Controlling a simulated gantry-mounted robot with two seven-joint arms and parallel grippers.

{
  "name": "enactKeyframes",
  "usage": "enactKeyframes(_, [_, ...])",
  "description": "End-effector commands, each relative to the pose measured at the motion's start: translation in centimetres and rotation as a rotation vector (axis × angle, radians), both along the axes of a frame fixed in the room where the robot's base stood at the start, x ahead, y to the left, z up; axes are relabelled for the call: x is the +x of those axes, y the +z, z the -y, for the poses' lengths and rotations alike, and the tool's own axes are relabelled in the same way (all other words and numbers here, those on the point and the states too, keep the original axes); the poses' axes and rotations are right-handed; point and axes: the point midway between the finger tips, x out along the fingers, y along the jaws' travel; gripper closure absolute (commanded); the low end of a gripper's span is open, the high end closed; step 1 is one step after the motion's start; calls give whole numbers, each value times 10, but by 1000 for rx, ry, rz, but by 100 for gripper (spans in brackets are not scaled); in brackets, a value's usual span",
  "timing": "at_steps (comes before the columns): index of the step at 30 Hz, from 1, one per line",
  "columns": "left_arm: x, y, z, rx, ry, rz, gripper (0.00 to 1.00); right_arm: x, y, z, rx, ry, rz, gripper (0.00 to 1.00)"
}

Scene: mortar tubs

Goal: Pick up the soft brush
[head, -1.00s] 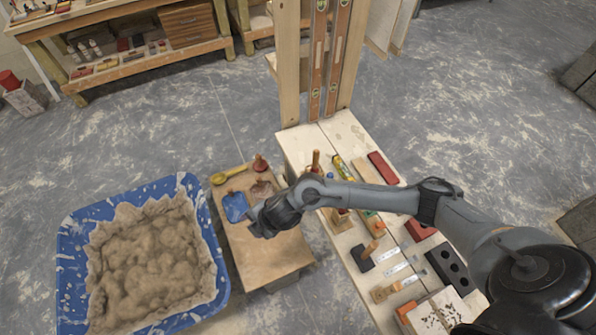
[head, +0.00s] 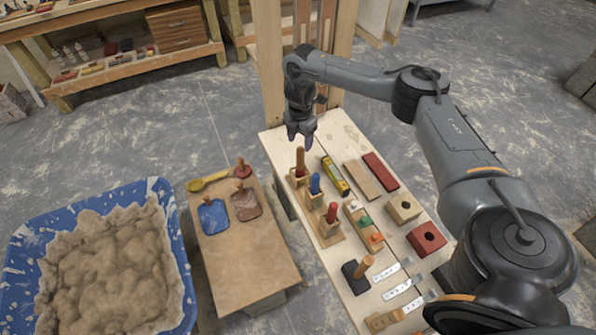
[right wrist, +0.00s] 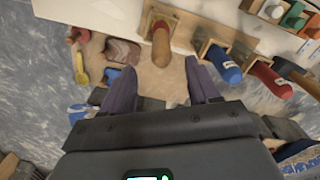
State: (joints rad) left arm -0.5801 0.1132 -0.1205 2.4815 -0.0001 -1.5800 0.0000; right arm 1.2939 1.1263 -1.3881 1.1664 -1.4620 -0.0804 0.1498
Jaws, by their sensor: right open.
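My right gripper (head: 300,135) is open and empty above the far left end of the pale workbench (head: 345,128). Just below it a brown wooden handle (head: 300,165) stands upright in a wooden holder. In the right wrist view this handle (right wrist: 160,45) shows ahead, between the lines of my two open fingers (right wrist: 162,82), not gripped. A blue handle (head: 315,184) and a red handle (head: 332,213) stand in holders beside it. I cannot tell for certain which handle is the soft brush's; the heads are hidden. My left gripper is out of view.
Upright timber posts (head: 271,70) rise just behind the gripper. A yellow level (head: 335,176), red blocks (head: 426,239) and a black block with wooden handle (head: 355,277) lie on the bench. A low table (head: 240,260) and blue mortar tub (head: 165,200) stand left.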

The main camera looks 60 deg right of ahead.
Motion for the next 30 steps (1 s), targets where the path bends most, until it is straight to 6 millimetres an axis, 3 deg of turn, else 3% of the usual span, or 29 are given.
enactKeyframes(1, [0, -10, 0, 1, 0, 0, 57, 0, -13, -1, 1, 1, -2, 40])
enactKeyframes(6, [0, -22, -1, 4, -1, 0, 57, 0, -35, -1, -1, 2, -1, 40])
enactKeyframes(13, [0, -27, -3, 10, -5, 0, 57, 0, -47, -1, -1, 3, 1, 40])
enactKeyframes(21, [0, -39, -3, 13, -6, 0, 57, -2, -82, 1, -1, 3, 0, 40])
enactKeyframes(30, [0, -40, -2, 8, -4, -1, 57, -2, -92, 1, 0, 4, 1, 40])
